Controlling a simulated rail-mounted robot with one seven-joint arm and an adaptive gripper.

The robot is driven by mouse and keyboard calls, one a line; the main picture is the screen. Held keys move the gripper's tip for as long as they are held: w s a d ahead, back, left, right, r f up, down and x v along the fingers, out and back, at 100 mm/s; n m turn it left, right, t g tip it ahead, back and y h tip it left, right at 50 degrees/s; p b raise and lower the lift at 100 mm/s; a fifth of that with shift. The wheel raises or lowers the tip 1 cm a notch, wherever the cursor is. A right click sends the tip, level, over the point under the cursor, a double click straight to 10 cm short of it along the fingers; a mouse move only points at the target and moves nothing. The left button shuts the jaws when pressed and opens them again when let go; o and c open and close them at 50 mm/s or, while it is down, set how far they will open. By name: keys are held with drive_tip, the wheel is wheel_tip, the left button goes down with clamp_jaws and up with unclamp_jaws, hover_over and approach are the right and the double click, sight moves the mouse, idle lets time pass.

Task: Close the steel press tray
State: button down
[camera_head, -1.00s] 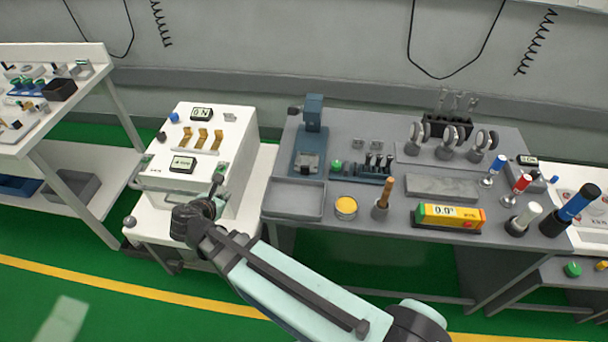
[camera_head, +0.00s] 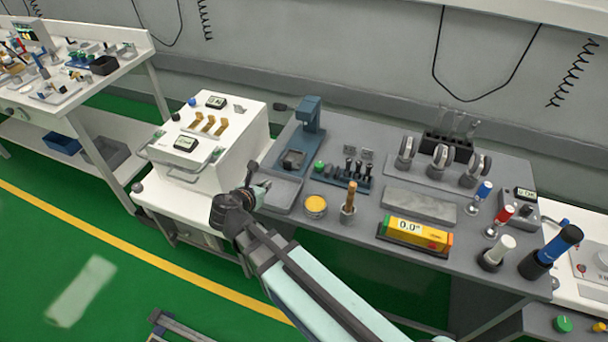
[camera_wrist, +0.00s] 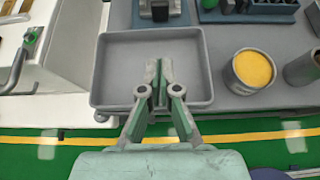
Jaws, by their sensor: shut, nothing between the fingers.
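The grey steel press tray (camera_wrist: 112,62) is a shallow open box at the front left of the grey bench, in front of the blue press (camera_head: 301,140). It looks empty. In the head view the tray (camera_head: 287,190) is partly hidden by my gripper (camera_head: 262,187). In the wrist view my gripper (camera_wrist: 160,75) is shut and empty, with its fingertips over the tray's floor and its fingers crossing the front rim. I cannot tell whether the fingers touch the tray.
Right of the tray stand a yellow-topped tin (camera_head: 316,205) and a cup with a wooden handle (camera_head: 349,210). A white cart (camera_head: 223,160) with a side handle stands close on the left. A yellow and orange display box (camera_head: 415,234) sits at the bench's front.

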drive_tip(key=p, duration=0.3)
approach(287, 166)
drive_tip(key=f, duration=0.1)
drive_tip(key=w+f, duration=0.2)
drive_tip(key=shift+w+d+f, duration=0.15)
drive_tip(key=shift+d+f, duration=0.15)
drive_tip(key=shift+f, duration=0.05)
drive_tip(key=shift+w+d+r, duration=0.1)
drive_tip(key=shift+w+d, duration=0.15)
drive_tip(key=shift+w, duration=0.2)
drive_tip(key=shift+w+d, duration=0.2)
drive_tip(key=shift+w, duration=0.3)
drive_tip(key=shift+w+d+p, duration=0.35)
drive_tip(key=shift+w, duration=0.25)
